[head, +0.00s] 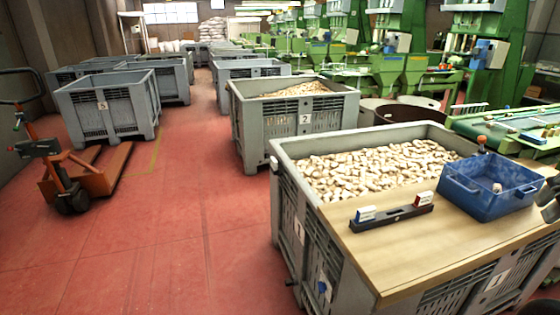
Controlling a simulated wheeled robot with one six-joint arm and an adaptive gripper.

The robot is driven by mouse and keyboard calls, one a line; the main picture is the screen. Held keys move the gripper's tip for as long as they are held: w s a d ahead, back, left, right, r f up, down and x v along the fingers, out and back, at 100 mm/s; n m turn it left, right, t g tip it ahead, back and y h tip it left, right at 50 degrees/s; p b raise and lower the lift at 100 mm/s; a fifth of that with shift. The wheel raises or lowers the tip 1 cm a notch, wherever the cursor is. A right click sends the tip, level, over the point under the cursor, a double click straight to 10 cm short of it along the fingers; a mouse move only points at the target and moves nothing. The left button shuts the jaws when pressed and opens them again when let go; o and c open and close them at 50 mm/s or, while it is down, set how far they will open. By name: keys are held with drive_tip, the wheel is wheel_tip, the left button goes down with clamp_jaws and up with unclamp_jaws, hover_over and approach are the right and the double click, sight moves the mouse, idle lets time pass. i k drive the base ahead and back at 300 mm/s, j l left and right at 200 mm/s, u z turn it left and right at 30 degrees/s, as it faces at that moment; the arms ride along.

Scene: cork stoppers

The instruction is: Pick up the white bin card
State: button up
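Several white cards show on the grey bins. A white card marked 2 (305,119) is on the bin behind. I cannot tell which one the task means.
The wooden board (400,262) covers the near part of the nearest bin (283,160), which is full of cork stoppers. A blue crate (480,196) stands on the board. A pallet truck (65,170) is at left. Red floor between is clear.

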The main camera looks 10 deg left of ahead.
sight(273, 161)
drive_tip(key=i+j+z, duration=0.25)
drive_tip(key=j, duration=0.45)
drive_tip(key=i+j+z, duration=0.1)
drive_tip(key=j+z, duration=0.2)
drive_tip(key=j, duration=0.45)
drive_tip(key=j+z, duration=0.25)
drive_tip(key=j, duration=0.5)
drive_tip(key=i+j+z, duration=0.15)
drive_tip(key=j, duration=0.35)
drive_tip(key=i+j+z, duration=0.15)
drive_tip(key=j, duration=0.4)
drive_tip(key=j+z, duration=0.2)
drive_tip(key=j, duration=0.3)
drive_tip(key=i+j, duration=0.1)
drive_tip(key=j, duration=0.25)
drive_tip(key=i+j, duration=0.1)
drive_tip(key=j, duration=0.25)
drive_tip(key=i+j, duration=0.1)
drive_tip(key=j, duration=0.25)
